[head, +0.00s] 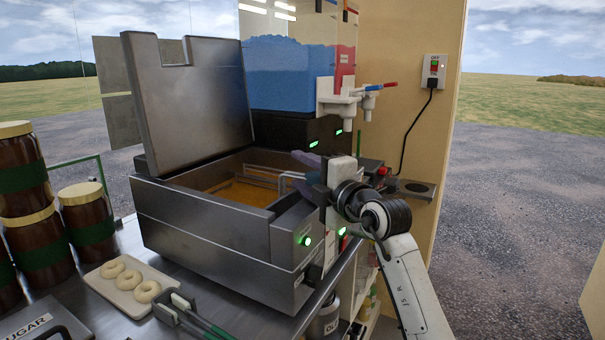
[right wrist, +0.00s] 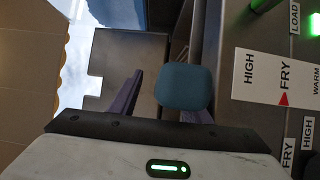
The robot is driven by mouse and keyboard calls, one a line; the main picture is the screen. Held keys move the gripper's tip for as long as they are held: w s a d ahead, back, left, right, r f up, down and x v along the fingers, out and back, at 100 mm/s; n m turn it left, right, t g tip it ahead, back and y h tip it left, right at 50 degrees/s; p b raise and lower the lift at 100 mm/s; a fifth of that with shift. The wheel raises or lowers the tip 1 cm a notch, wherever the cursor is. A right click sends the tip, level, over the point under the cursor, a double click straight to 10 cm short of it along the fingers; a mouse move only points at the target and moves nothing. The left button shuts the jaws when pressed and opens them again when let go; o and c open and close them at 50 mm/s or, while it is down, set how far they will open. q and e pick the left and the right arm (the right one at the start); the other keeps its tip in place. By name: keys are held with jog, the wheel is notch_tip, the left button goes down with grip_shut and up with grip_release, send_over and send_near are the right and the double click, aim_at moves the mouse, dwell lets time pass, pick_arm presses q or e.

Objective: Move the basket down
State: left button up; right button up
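The fryer (head: 215,225) stands on the metal counter with its lid (head: 190,100) raised. The basket (head: 262,178) shows as wire rails inside the fryer, at the orange oil (head: 240,193). My right gripper (head: 308,172) is at the fryer's right side, its purple fingers by the rim. In the right wrist view, a blue rounded handle (right wrist: 186,87) lies at the fingers. The right gripper (right wrist: 163,100) is open, with a gap between its left finger and the handle; the handle partly hides the other finger. My left gripper is not in view.
A label (right wrist: 275,80) beside the handle reads HIGH, FRY and WARM, with a red triangle at FRY. A tray (head: 115,298) of doughnuts, tongs (head: 190,318) and brown jars (head: 88,225) stand left. A blue slush tank (head: 290,75) with taps stands behind the fryer.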

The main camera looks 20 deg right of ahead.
jog(key=shift+f, duration=0.2)
jog(key=shift+f, duration=0.15)
jog(key=shift+s+f, duration=0.1)
jog(key=shift+s, duration=0.25)
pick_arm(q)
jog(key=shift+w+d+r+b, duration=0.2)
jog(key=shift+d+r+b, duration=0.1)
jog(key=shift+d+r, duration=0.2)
pick_arm(e)
jog(key=s+d, duration=0.2)
jog(key=s, duration=0.7)
jog(key=shift+s+r, duration=0.2)
jog(key=shift+r, duration=0.15)
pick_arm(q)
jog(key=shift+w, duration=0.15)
pick_arm(e)
jog(key=shift+a, duration=0.1)
